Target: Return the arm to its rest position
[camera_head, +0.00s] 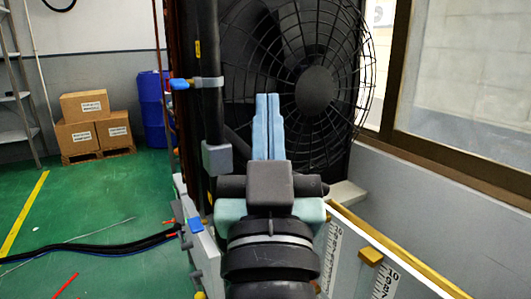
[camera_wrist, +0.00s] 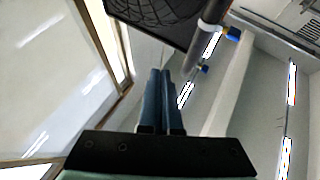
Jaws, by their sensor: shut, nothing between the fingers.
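My gripper (camera_head: 267,97) is in the middle of the head view, at the end of my dark arm. Its two light blue fingers point up and lie side by side, shut with nothing between them. The fingers stand in front of the large black caged fan (camera_head: 315,90). In the wrist view my gripper (camera_wrist: 160,72) shows as two dark blue fingers pressed together, pointing toward the fan's lower edge (camera_wrist: 150,12). I cannot tell the exact gap to the fan.
A dark vertical pipe (camera_head: 207,60) with a blue-handled valve (camera_head: 180,84) stands just left of my gripper. A window (camera_head: 470,80) is at right. White panels with scales (camera_head: 385,280) lie low at right. Boxes (camera_head: 88,108) and a blue barrel (camera_head: 153,105) stand back left; green floor is open there.

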